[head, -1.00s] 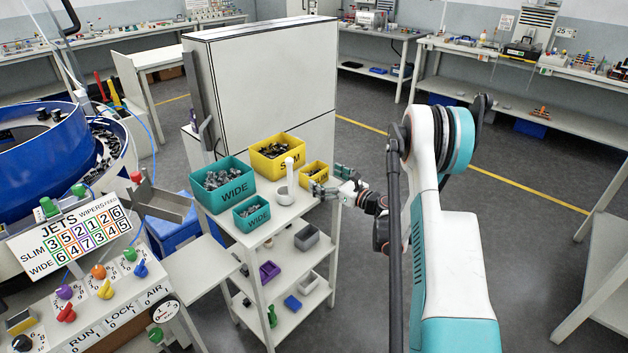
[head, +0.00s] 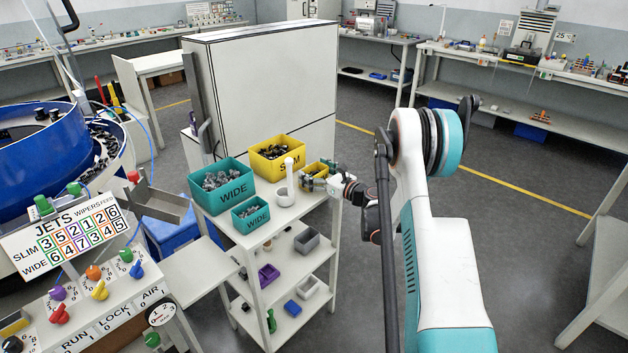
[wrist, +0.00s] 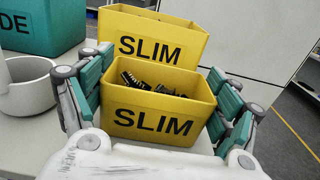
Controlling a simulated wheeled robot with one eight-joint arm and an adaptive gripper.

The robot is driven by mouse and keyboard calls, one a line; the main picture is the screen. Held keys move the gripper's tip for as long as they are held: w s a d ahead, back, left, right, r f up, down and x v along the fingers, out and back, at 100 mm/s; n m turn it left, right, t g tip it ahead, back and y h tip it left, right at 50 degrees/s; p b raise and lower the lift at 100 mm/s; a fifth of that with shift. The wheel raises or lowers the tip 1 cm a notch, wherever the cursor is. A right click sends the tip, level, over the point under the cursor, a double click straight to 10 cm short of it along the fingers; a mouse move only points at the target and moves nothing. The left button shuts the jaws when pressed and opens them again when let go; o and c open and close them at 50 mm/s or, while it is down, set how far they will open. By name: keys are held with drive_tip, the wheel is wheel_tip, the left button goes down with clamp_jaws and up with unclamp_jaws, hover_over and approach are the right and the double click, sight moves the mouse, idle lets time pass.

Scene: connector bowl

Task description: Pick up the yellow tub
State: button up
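A small yellow tub marked SLIM (wrist: 150,122) holds dark connectors and stands on the white rack's top. A larger yellow tub marked SLIM (wrist: 165,28) stands right behind it; in the head view it (head: 285,154) also holds dark parts. My gripper (wrist: 160,75) is open, with one teal-padded finger beside each side of the small tub. The fingers look very close to its walls; I cannot tell whether they touch. In the head view my gripper (head: 320,181) hides much of the small tub (head: 317,169).
A white mortar with a pestle (head: 285,196) stands left of the small tub. Two teal WIDE tubs, one large (head: 232,193) and one small (head: 252,222), stand farther left. A tall white cabinet (head: 270,80) rises behind the rack. Lower shelves hold small bins.

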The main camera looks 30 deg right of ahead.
drive_tip(key=shift+r, duration=0.15)
wheel_tip(320, 180, up, 20)
drive_tip(key=p, duration=0.7)
idle(0.9)
